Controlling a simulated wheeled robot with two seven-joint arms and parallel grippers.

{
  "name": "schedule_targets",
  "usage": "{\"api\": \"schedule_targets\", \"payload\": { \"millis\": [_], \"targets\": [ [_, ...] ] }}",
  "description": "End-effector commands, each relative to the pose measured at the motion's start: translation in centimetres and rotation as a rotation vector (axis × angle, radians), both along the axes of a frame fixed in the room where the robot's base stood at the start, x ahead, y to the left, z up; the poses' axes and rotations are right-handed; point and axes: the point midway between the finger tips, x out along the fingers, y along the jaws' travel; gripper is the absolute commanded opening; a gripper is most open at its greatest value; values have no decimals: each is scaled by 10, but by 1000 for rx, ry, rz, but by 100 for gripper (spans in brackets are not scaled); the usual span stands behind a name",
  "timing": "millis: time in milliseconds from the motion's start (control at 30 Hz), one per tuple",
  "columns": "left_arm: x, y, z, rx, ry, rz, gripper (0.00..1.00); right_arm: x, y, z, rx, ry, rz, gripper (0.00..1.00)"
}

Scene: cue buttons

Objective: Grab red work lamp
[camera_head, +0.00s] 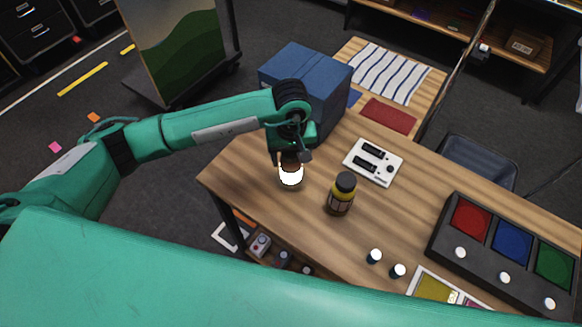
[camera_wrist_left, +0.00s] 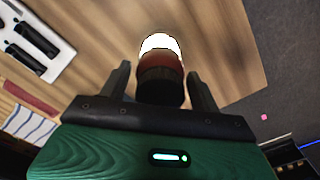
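The work lamp (camera_head: 291,176) is at the left end of the wooden table, with a glowing white lower part and a dark brownish top. In the left wrist view the lamp (camera_wrist_left: 162,62) shows a white end, a reddish-brown band and a dark end towards me. My left gripper (camera_head: 292,158) is at the top of the lamp. In the wrist view its two fingers (camera_wrist_left: 160,78) stand apart on either side of the dark end, with a visible gap on each side. My right gripper is not in view.
A blue box (camera_head: 312,78) stands behind my left gripper. A yellow-and-dark bottle (camera_head: 341,194) stands right of the lamp. A white switch panel (camera_head: 373,162) lies further back. A dark console with red, blue and green pads (camera_head: 512,236) is at the right.

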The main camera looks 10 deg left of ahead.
Motion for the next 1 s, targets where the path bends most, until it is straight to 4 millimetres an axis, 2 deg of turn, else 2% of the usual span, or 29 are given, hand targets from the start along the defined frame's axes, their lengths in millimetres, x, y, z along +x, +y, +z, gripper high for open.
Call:
{"api": "schedule_targets", "payload": {
  "millis": [33, 267, 567, 733, 867, 1000],
  "targets": [
    [0, 0, 0, 0, 0, 0, 53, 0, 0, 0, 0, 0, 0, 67],
    [0, 0, 0, 0, 0, 0, 9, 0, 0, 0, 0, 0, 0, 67],
    [1, 0, 3, 0, -2, 0, 9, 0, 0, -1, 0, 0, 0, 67],
    [1, 0, 14, -2, -4, -1, 9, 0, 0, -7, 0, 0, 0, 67],
    [2, 0, 36, -2, -8, -1, 9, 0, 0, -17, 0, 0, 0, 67],
    [2, 0, 72, -2, -9, -2, 9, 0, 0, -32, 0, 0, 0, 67]
  ]
}}
